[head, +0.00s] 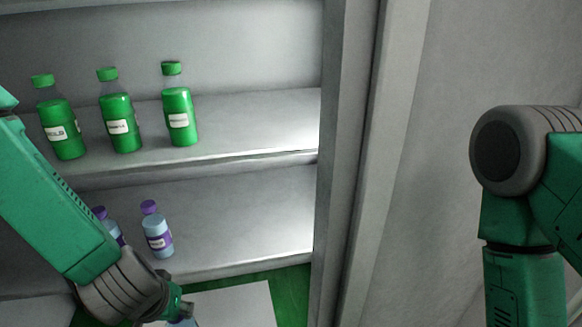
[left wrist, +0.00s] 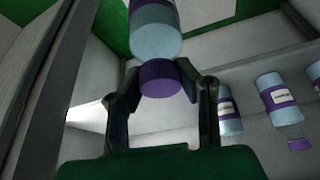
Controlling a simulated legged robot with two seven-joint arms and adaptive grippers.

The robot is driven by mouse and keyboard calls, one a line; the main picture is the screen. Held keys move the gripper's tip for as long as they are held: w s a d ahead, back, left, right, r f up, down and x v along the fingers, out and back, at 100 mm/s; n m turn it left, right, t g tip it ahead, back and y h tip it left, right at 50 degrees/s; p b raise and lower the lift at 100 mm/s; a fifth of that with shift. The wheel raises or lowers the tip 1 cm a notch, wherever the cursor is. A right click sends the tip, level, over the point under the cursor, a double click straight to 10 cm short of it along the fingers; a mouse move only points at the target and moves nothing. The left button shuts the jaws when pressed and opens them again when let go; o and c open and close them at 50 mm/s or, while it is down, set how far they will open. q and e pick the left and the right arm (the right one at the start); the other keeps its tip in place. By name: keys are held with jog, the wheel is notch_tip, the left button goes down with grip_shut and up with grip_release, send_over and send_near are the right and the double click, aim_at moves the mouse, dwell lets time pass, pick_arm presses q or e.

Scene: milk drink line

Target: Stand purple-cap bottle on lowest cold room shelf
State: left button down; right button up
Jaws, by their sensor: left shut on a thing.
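My left gripper (head: 184,310) is at the bottom of the head view, in front of and below the edge of the lower shelf (head: 260,215). It is shut on a purple-cap bottle. In the left wrist view the gripper (left wrist: 165,84) grips it at the purple cap (left wrist: 160,82), and the pale blue body (left wrist: 155,38) extends away from the fingers. In the head view only a small part of this bottle shows. Two other purple-cap bottles stand on the lower shelf, one clear (head: 157,232) and one partly behind my left arm (head: 108,222). My right gripper is out of view.
Several green bottles (head: 121,122) stand on the upper shelf (head: 255,115). The right part of the lower shelf is bare. A grey upright frame (head: 345,150) bounds the shelves on the right. A white flat surface (head: 235,305) and green floor (head: 292,292) lie below.

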pick_arm(q)
jog(key=shift+m, duration=0.3)
jog(key=r, duration=0.1)
jog(key=s+a+r, duration=0.1)
jog(key=r, duration=0.1)
jog(key=s+r, duration=0.1)
jog(key=shift+s+a+r+p, duration=0.15)
jog(key=shift+s+r+p, duration=0.05)
jog(key=shift+r+p, duration=0.2)
